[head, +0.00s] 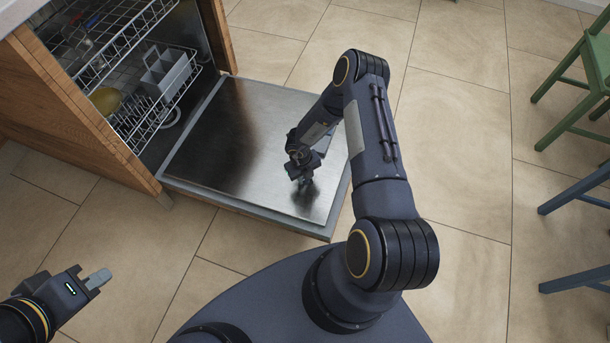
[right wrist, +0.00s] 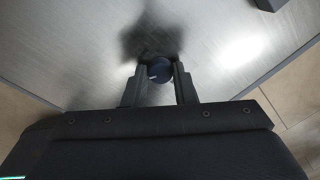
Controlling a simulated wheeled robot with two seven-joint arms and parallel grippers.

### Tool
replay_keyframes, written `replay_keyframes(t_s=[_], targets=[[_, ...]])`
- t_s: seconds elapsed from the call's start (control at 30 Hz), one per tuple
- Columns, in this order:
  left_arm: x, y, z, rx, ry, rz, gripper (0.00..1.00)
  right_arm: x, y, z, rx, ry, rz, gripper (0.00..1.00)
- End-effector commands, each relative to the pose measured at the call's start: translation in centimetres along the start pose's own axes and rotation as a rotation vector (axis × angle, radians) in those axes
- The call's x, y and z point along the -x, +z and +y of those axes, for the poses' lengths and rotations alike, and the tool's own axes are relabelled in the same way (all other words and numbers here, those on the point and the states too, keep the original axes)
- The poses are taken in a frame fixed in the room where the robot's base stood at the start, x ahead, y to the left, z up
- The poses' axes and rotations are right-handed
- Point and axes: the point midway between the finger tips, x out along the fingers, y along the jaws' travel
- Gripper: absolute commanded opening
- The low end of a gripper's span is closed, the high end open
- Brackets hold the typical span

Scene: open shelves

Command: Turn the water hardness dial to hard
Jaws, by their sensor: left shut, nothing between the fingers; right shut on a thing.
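The water hardness dial (right wrist: 159,70) is a small dark blue round knob with a light pointer mark, on the metal inner face of the open dishwasher door (head: 235,150). In the right wrist view my right gripper (right wrist: 160,74) is shut on the dial, one finger on each side. The pointer mark faces left in that view. In the head view my right gripper (head: 303,178) reaches down to the door and hides the dial. Any scale around the dial is too dark to read. My left gripper (head: 100,278) is shut and empty at lower left, above the floor.
The dishwasher has pulled-out wire racks (head: 125,40) with a grey cutlery basket (head: 165,72) and a yellowish item (head: 105,101). A wooden cabinet side (head: 75,100) stands left of the door. Green (head: 590,85) and blue chairs (head: 575,210) stand at the right. Tiled floor between is clear.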

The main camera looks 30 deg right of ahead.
Motion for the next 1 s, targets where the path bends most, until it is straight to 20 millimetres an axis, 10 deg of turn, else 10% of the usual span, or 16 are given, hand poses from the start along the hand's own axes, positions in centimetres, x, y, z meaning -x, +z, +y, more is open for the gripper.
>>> replay_keyframes(t_s=[1.0], targets=[[0.56, -0.28, 0.26, 0.0, 0.0, 0.0, 0.0, 0.01, 0.14, -0.1, -0.897, -0.007, 0.059, 0.02]])
